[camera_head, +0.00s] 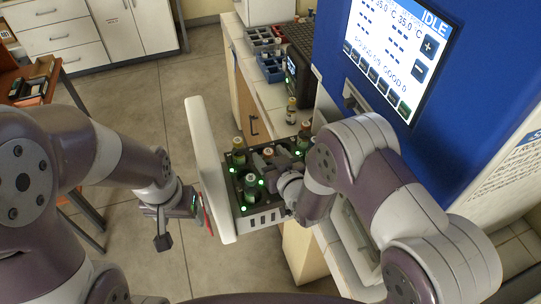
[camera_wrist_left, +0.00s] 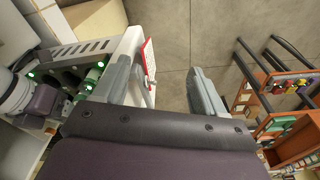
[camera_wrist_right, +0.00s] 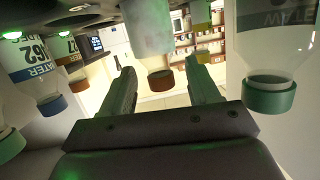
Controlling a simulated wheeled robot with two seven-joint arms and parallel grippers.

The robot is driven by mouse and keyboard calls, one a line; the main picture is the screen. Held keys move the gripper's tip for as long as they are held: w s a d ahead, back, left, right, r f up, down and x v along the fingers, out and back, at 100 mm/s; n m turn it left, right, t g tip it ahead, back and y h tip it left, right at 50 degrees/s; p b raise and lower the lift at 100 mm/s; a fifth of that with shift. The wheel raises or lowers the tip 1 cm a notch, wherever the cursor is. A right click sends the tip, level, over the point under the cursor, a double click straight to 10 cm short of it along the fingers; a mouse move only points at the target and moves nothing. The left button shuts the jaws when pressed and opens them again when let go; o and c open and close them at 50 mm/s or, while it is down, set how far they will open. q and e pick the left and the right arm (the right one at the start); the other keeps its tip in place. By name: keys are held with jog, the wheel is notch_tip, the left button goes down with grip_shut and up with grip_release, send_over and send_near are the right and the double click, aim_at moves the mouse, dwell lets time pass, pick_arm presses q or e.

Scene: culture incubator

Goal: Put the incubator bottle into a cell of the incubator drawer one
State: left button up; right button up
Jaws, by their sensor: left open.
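The incubator drawer (camera_head: 262,220) stands pulled out with its white front panel (camera_head: 212,165). Several bottles stand upright in its cells, one with a green cap (camera_head: 250,185) near the front. I cannot tell which bottle is the task's. The right wrist picture is upside down. My left gripper (camera_head: 182,222) is open and empty, beside the outer face of the panel; it also shows in the left wrist view (camera_wrist_left: 160,85).
A blue incubator body with a lit screen (camera_head: 400,45) stands at the right. On the counter behind the drawer are a small bottle (camera_head: 291,112) and blue racks (camera_head: 271,66). An orange table (camera_head: 18,80) is at the far left. The floor between is free.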

jog(key=shift+w, duration=0.1)
jog(key=shift+d, duration=0.1)
jog(key=b+v, duration=0.2)
jog(key=v, duration=1)
jog(key=shift+b, duration=0.3)
